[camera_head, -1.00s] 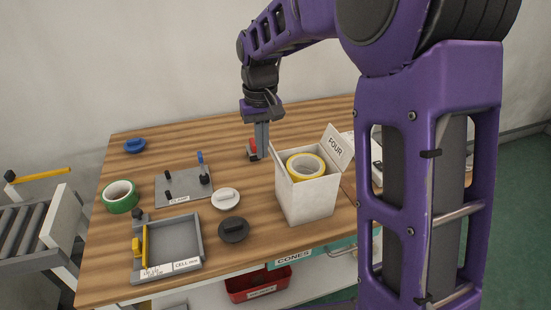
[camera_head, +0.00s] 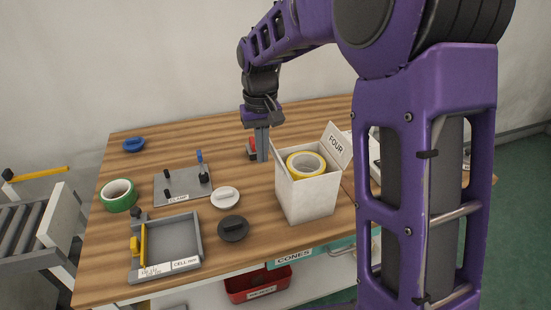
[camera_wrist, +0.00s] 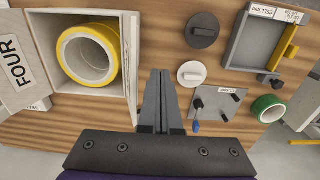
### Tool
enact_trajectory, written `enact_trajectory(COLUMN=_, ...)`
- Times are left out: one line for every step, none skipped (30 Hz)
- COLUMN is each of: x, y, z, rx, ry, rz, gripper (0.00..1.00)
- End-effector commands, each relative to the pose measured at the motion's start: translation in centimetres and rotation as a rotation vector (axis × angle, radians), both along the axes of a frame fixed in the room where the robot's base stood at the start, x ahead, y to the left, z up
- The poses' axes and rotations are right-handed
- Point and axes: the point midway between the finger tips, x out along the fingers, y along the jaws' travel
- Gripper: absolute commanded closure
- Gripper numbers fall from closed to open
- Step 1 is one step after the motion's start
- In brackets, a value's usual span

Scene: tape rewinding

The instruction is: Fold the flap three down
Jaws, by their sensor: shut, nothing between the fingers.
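The white open box (camera_head: 307,202) stands on the table right of centre, with a yellow-rimmed tape roll (camera_head: 321,171) inside. The flap marked FOUR (camera_head: 337,145) stands up on its right side; it is at the left in the wrist view (camera_wrist: 14,66). Another flap (camera_head: 279,156) stands up on the box's left side, seen nearly edge-on in the wrist view (camera_wrist: 132,65). I cannot read a label on it, nor see the word three anywhere. My gripper (camera_head: 263,159) is shut, empty, pointing down just left of that flap; the wrist view (camera_wrist: 158,74) shows a small gap.
A red object (camera_head: 251,149) is partly hidden behind my gripper. Left of the box lie a white disc (camera_head: 226,197), a black disc (camera_head: 233,229), the clamp plate (camera_head: 180,185), a grey tray (camera_head: 176,240) and a green tape roll (camera_head: 119,195). The table's back is mostly clear.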

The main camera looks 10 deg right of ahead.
Motion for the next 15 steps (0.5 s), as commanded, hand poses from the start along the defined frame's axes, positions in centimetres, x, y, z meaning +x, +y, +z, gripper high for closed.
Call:
enact_trajectory(x=0.0, y=0.0, z=-0.15, rx=0.0, ry=0.0, rz=0.0, gripper=1.0)
enact_trajectory(x=0.01, y=0.0, z=-0.14, rx=0.0, ry=0.0, rz=0.0, gripper=1.0)
enact_trajectory(x=0.01, y=0.0, z=-0.13, rx=0.0, ry=0.0, rz=0.0, gripper=1.0)
enact_trajectory(x=0.01, y=0.0, z=-0.11, rx=0.0, ry=0.0, rz=0.0, gripper=1.0)
enact_trajectory(x=0.01, y=0.0, z=-0.1, rx=0.0, ry=0.0, rz=0.0, gripper=1.0)
enact_trajectory(x=0.01, y=0.0, z=-0.1, rx=0.0, ry=0.0, rz=0.0, gripper=1.0)
enact_trajectory(x=0.01, y=0.0, z=-0.11, rx=0.0, ry=0.0, rz=0.0, gripper=1.0)
enact_trajectory(x=0.01, y=0.0, z=-0.1, rx=0.0, ry=0.0, rz=0.0, gripper=1.0)
enact_trajectory(x=0.02, y=-0.04, z=-0.1, rx=0.0, ry=0.0, rz=0.0, gripper=1.0)
enact_trajectory(x=0.03, y=-0.1, z=-0.09, rx=0.0, ry=0.0, rz=-0.001, gripper=1.0)
enact_trajectory(x=0.05, y=-0.19, z=-0.08, rx=0.0, ry=0.0, rz=-0.001, gripper=1.0)
enact_trajectory(x=0.09, y=-0.38, z=-0.06, rx=0.0, ry=0.0, rz=-0.002, gripper=1.0)
enact_trajectory(x=0.13, y=-0.54, z=-0.05, rx=0.0, ry=0.0, rz=-0.002, gripper=1.0)
enact_trajectory(x=0.17, y=-0.74, z=-0.04, rx=0.0, ry=0.0, rz=-0.002, gripper=1.0)
enact_trajectory(x=0.22, y=-1.0, z=-0.04, rx=0.0, ry=0.0, rz=-0.002, gripper=1.0)
